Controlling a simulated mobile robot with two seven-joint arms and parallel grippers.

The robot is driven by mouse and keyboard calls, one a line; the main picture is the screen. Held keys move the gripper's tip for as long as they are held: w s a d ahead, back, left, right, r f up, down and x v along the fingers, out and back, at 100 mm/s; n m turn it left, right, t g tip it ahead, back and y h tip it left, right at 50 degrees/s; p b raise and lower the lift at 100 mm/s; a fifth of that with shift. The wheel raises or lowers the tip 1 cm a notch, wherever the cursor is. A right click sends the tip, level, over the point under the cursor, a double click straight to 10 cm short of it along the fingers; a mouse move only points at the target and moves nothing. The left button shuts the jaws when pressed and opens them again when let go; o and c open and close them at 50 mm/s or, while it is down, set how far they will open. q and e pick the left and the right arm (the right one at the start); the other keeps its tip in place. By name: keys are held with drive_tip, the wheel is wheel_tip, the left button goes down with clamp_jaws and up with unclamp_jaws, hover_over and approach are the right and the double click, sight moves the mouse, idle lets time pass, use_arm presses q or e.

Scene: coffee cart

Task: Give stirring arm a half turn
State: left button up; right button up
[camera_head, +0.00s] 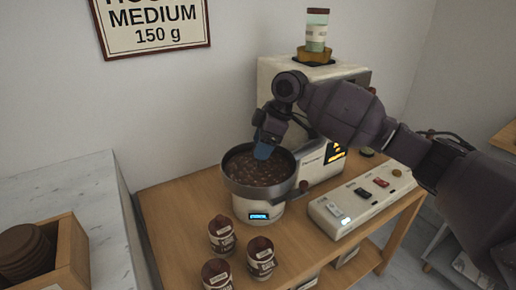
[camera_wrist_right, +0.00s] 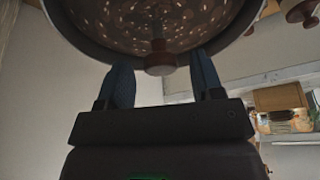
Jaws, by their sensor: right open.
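A round dark pan (camera_head: 229,183) full of brown beans sits on the white roaster base with a blue display. The knob looks like part of the stirring arm, but most of that arm is hidden. I cannot tell whether the fingers touch it. My left gripper is not in view.
Several brown-lidded jars (camera_head: 221,234) stand in front of the roaster. A white switch panel (camera_head: 358,203) lies to its right. A machine (camera_head: 318,80) with a green-filled jar on top stands behind. A wooden box (camera_head: 65,250) holds dark discs at left.

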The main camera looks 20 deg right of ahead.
drive_tip(key=shift+a+f, duration=0.1)
drive_tip(key=shift+c, duration=0.4)
clamp_jaws()
drive_tip(key=shift+r+m+p, duration=0.35)
drive_tip(key=shift+m+p, duration=0.05)
drive_tip(key=shift+p, duration=0.35)
drive_tip(key=shift+t+p, duration=0.3)
drive_tip(key=shift+f+m, duration=0.15)
drive_tip(key=shift+m, duration=0.15)
drive_tip(key=shift+f, duration=0.3)
drive_tip(key=shift+c, duration=1.3)
unclamp_jaws()
drive_tip(key=o, duration=0.3)
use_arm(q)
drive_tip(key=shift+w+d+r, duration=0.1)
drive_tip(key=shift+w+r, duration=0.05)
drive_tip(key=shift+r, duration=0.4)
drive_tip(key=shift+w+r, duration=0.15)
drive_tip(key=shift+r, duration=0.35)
use_arm(e)
drive_tip(key=shift+o, duration=0.2)
